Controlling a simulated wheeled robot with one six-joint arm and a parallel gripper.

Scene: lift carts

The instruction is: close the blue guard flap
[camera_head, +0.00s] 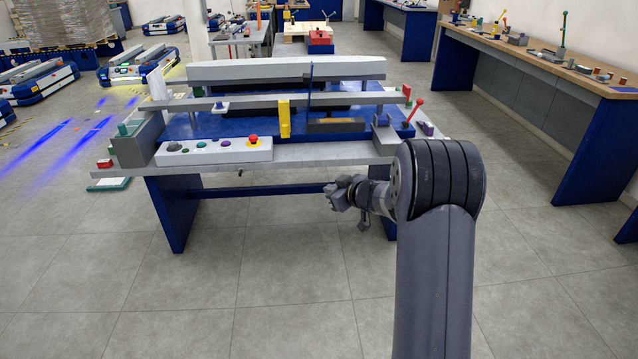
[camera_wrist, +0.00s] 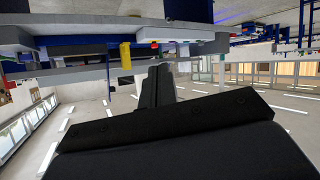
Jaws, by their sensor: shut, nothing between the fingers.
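A thin dark blue upright piece (camera_head: 309,85) stands near the middle of the lift cart's bench (camera_head: 300,158); it may be the guard flap seen nearly edge-on, standing up. I cannot tell for sure which blue part is the flap. My gripper (camera_head: 338,193) is in front of and below the bench's front edge, to the right of the middle, apart from the blue parts. In the wrist view my dark fingers (camera_wrist: 157,86) are shut and empty.
On the bench are a yellow upright piece (camera_head: 285,118), a control box with a red button (camera_head: 215,151), a red-knobbed lever (camera_head: 413,112) and long grey rails (camera_head: 287,68). Another workbench (camera_head: 540,66) stands at right. The floor before the bench is clear.

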